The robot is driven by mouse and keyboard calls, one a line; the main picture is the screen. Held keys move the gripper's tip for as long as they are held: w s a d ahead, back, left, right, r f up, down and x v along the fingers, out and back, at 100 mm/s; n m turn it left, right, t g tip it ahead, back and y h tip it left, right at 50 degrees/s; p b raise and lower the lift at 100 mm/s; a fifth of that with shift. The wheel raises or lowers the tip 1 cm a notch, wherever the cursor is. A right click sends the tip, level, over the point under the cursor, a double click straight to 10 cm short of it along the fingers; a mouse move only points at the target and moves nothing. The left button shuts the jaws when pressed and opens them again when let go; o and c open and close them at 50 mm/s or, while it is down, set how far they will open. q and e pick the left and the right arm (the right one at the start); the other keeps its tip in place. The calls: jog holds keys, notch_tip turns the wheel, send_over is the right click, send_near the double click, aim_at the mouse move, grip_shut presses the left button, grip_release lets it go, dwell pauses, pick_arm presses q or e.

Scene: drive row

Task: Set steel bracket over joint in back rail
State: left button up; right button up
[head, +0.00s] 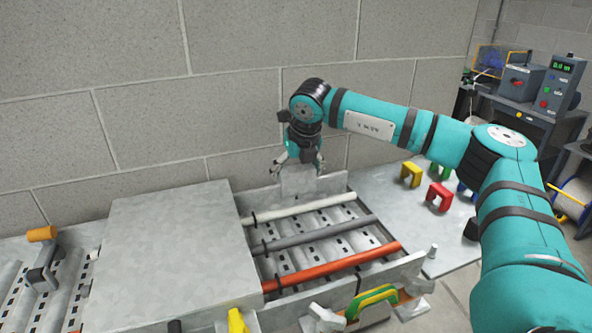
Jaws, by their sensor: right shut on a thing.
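My right gripper (299,158) is shut on the steel bracket (297,181), a flat grey plate. It holds the bracket at the far side of the open tray, at the back rail (262,199). The bracket's lower part overlaps the rail in the head view. I cannot tell whether it touches the rail or hangs just above or in front of it. The joint in the rail cannot be made out; the bracket and gripper cover that stretch. My left gripper is not in view.
White, grey and red cables (330,269) cross the slotted tray. A flat grey cover (170,250) lies to the left. A green-yellow strap (372,299) sits at the front. Coloured handle-shaped blocks (439,196) stand on the right-hand plate. A block wall is close behind.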

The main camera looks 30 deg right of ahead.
jog(key=shift+w+f+b, duration=0.1)
jog(key=shift+f+b, duration=0.25)
jog(key=shift+f, duration=0.1)
jog(key=o, duration=1.1)
jog(key=shift+r, duration=0.1)
jog(key=shift+r+p, duration=0.65)
jog(key=shift+p, duration=0.15)
jog(key=shift+r+b, duration=0.25)
jog(key=shift+b, duration=0.15)
jog(key=shift+b+v, duration=1.7)
jog(key=shift+v, duration=4.05)
jog(key=shift+s+f, duration=0.2)
jog(key=shift+s, duration=0.05)
